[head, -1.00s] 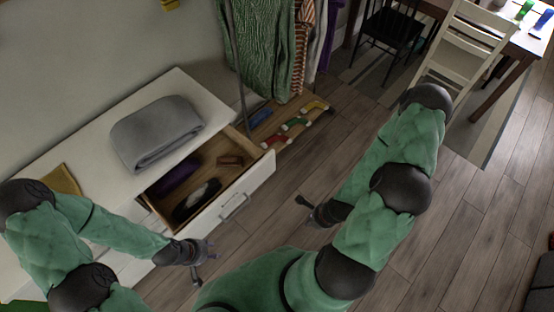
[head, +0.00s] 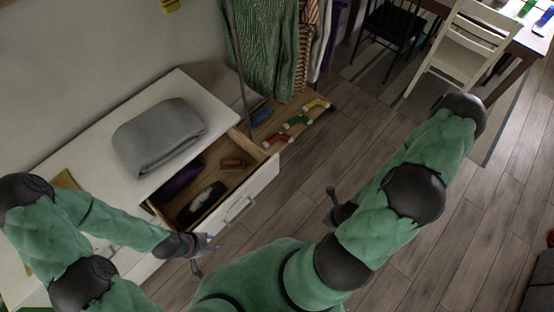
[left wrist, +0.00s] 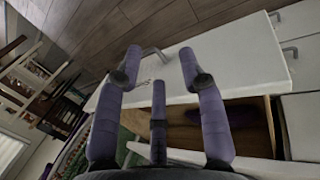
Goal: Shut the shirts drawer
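The drawer (head: 258,190) stands pulled out of the white dresser, with a white front and a grey bar handle (head: 239,211). Inside it lie a purple item (head: 181,181), a dark item with a white patch (head: 203,203) and a small brown item (head: 233,164). My left gripper (head: 204,256) is open and empty, just in front of the drawer's near end. In the left wrist view its spread fingers (left wrist: 160,62) face the white drawer front (left wrist: 240,52), with the handle (left wrist: 152,53) showing between them. My right gripper (head: 335,203) is over the floor, right of the drawer; its fingers are mostly hidden.
A folded grey blanket (head: 158,136) lies on the dresser top (head: 90,150). Behind the drawer hang clothes (head: 266,50) above a low wooden shelf with colourful items (head: 298,121). Chairs and a table stand at the top right. The floor right of the drawer is clear.

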